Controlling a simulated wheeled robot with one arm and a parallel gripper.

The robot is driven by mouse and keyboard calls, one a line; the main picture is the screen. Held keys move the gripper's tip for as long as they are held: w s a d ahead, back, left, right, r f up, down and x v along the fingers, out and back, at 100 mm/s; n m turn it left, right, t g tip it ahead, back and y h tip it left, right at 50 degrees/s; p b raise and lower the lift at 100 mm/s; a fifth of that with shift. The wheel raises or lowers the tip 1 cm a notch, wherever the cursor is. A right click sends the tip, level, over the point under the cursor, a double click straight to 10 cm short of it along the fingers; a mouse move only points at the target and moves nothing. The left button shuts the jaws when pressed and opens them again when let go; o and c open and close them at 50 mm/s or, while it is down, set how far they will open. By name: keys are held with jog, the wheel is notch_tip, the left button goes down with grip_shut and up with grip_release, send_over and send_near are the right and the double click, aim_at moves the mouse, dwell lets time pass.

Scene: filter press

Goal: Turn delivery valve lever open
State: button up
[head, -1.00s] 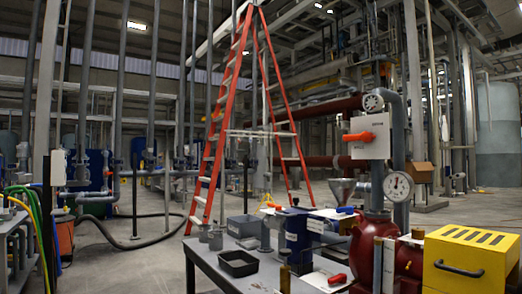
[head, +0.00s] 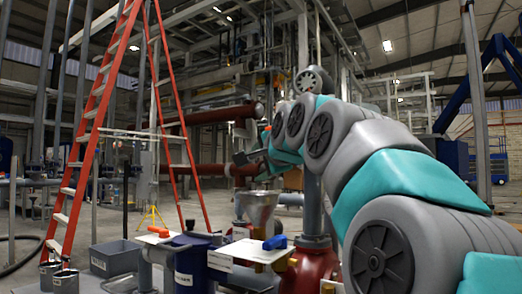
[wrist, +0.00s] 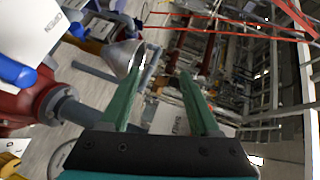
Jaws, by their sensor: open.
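A blue lever (head: 275,242) sits on a white plate (head: 245,252) beside a red pump body (head: 308,270). The blue lever also shows at the left edge of the wrist view (wrist: 14,74), by a white plate with lettering (wrist: 45,28). An orange lever (head: 158,231) shows farther left. I cannot tell which lever is the delivery valve's. My gripper (wrist: 162,68) is open with nothing between its green fingertips, right of the blue lever in the wrist view. In the head view its dark end (head: 247,157) is small, above the metal funnel (head: 257,206). My arm hides the area behind it.
The funnel also stands near the left finger in the wrist view (wrist: 122,56). A tall orange ladder (head: 95,130) stands at the left. A grey bin (head: 113,258) and small cups (head: 65,280) are in front of it. Red pipes (head: 212,116) run behind.

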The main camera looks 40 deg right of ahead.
jog(key=s+d+r+m+t+h, duration=0.2)
jog(key=s+d+r+m+h, duration=0.15)
jog(key=d+r, duration=0.4)
jog(key=shift+y, duration=0.45)
jog(key=shift+w+d+r+p, duration=0.15)
jog(key=shift+w+r, duration=0.05)
jog(key=shift+w, duration=0.9)
jog(key=shift+w+d+r+p, duration=0.15)
jog(key=shift+w+d+r, duration=0.1)
jog(key=shift+w, duration=0.8)
jog(key=shift+w+d+r+p, duration=0.1)
jog(key=shift+w+r+p, duration=0.1)
jog(key=shift+w, duration=0.9)
grip_shut()
jog(key=shift+f, duration=0.1)
